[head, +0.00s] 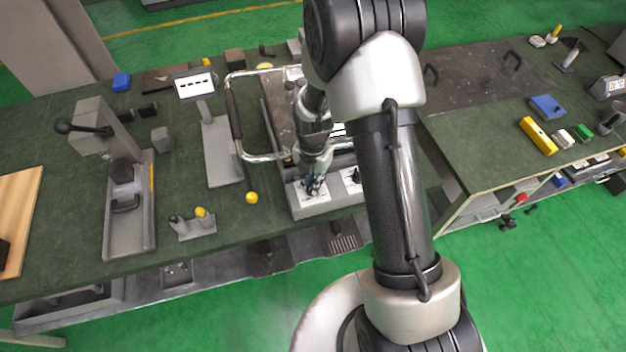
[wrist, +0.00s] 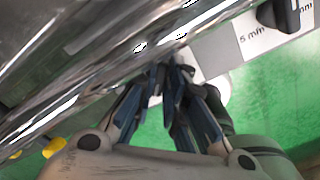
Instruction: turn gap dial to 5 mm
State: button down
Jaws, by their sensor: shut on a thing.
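The front panel of the press (head: 325,205) carries two white dial plates. My gripper (head: 313,188) is down at the left plate (head: 296,194), and its blue fingers (wrist: 168,78) are shut on a dial knob there. The fingers hide the knob, so its pointing direction cannot be read. The right plate has a free black knob (head: 357,175). In the wrist view, a black knob (wrist: 284,14) sits apart from my fingers on a white plate (wrist: 256,50) that reads "5 mm", with another "mm" mark cut off at the edge.
A chrome bar frame (head: 236,118) stands at the press, and shiny bars cross close above my fingers in the wrist view. A yellow ball-ended lever (head: 251,197) is left of the panel. A grey fixture (head: 192,224) stands farther left. Green floor is open in front of the bench.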

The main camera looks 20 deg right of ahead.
jog(key=c, duration=1.6)
grip_release()
jog(key=shift+c, duration=0.2)
notch_tip(320, 180, up, 12)
